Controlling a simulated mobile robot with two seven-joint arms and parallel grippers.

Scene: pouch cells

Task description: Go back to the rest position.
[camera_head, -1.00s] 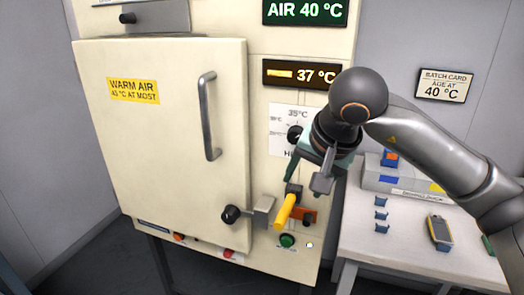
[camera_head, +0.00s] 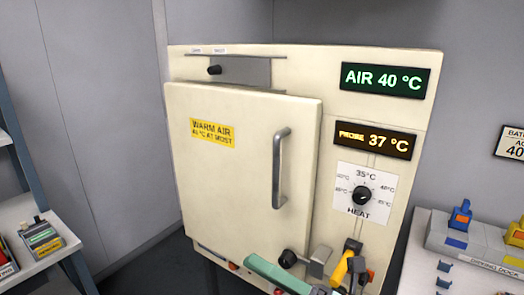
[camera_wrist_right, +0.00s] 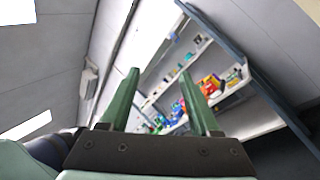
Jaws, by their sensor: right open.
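My right gripper (camera_head: 278,274) shows at the bottom edge of the head view, only as green finger parts in front of the cabinet's lower front. In the right wrist view its two green fingers (camera_wrist_right: 159,73) stand apart with nothing between them. That wrist camera faces a shelf rack, not the cabinet. My left gripper is in neither view.
The cream warm-air cabinet (camera_head: 300,70) has its door (camera_head: 225,185) against its front. A yellow lever (camera_head: 342,267) sticks out at its lower right. A bench (camera_head: 412,262) with a grey dock stands at right. A shelf rack (camera_wrist_right: 236,85) has several coloured items.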

